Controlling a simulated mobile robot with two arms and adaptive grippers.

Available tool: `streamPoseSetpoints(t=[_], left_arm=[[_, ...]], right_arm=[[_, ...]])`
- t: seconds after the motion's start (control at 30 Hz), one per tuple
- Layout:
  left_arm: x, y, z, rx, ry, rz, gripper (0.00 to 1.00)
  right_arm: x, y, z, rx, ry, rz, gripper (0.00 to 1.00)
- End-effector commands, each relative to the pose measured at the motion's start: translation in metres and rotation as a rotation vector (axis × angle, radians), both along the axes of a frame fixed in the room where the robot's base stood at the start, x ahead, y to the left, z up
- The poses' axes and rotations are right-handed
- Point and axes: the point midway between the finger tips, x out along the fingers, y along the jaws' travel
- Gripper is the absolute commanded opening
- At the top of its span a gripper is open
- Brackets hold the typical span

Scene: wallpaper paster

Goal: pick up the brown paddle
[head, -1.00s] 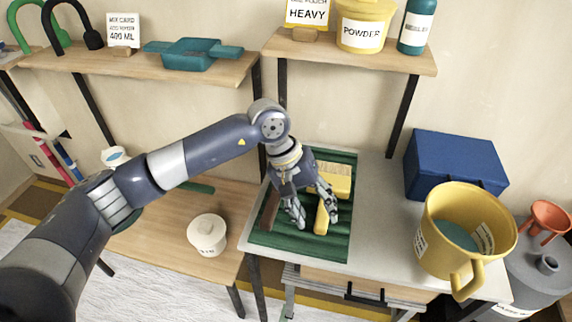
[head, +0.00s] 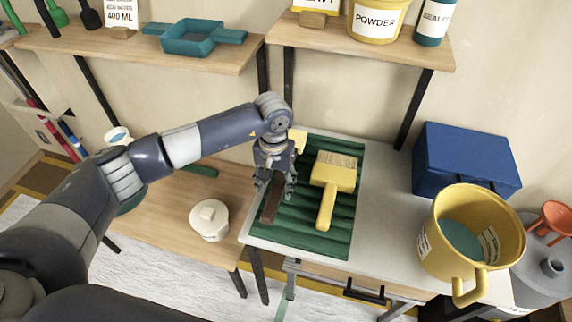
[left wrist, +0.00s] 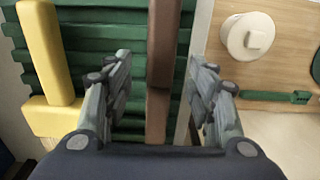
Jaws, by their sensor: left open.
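The brown paddle (head: 271,207) lies on the left part of the green ribbed mat (head: 340,238). In the left wrist view, the paddle (left wrist: 158,110) runs lengthwise between my fingers, with a darker upper stretch and a lighter brown lower stretch. My left gripper (head: 276,186) is open over the paddle, one finger on either side, and hides its far end in the head view. In the left wrist view, my gripper (left wrist: 158,62) shows gaps between both fingers and the paddle. My right gripper is not in view.
A yellow brush (head: 332,181) lies on the mat just right of the paddle. A white lidded tub (head: 209,221) stands on the lower wooden bench at left. A blue box (head: 465,160) and a yellow bucket (head: 440,237) stand to the right.

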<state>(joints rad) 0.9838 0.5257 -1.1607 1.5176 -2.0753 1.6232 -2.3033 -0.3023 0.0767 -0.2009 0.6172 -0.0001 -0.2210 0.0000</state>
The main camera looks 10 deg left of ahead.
Motion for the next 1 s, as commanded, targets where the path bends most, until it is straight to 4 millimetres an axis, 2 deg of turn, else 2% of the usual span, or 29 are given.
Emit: streamPoseSetpoints(t=[0.03, 0.13, 0.43, 0.47, 0.63, 0.67, 1.0], left_arm=[[-0.002, 0.0, -0.005, -0.001, 0.005, 0.002, 0.52], [-0.001, 0.0, -0.018, -0.001, 0.003, 0.002, 0.52], [0.0, 0.0, -0.025, -0.001, -0.001, 0.0, 0.52], [0.0, 0.0, -0.025, -0.001, -0.001, 0.0, 0.47], [0.0, 0.0, -0.024, -0.001, -0.001, 0.001, 0.09], [0.0, 0.0, -0.024, -0.001, -0.001, 0.001, 0.04], [0.0, 0.0, -0.022, -0.001, -0.002, 0.001, 0.04]], right_arm=[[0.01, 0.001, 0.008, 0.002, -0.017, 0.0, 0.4], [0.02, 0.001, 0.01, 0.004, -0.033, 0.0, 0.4], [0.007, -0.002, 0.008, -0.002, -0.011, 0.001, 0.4], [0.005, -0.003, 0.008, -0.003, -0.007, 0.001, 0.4], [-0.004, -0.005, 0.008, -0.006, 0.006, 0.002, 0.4], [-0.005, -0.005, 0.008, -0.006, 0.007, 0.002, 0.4], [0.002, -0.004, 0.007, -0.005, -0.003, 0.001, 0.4]])
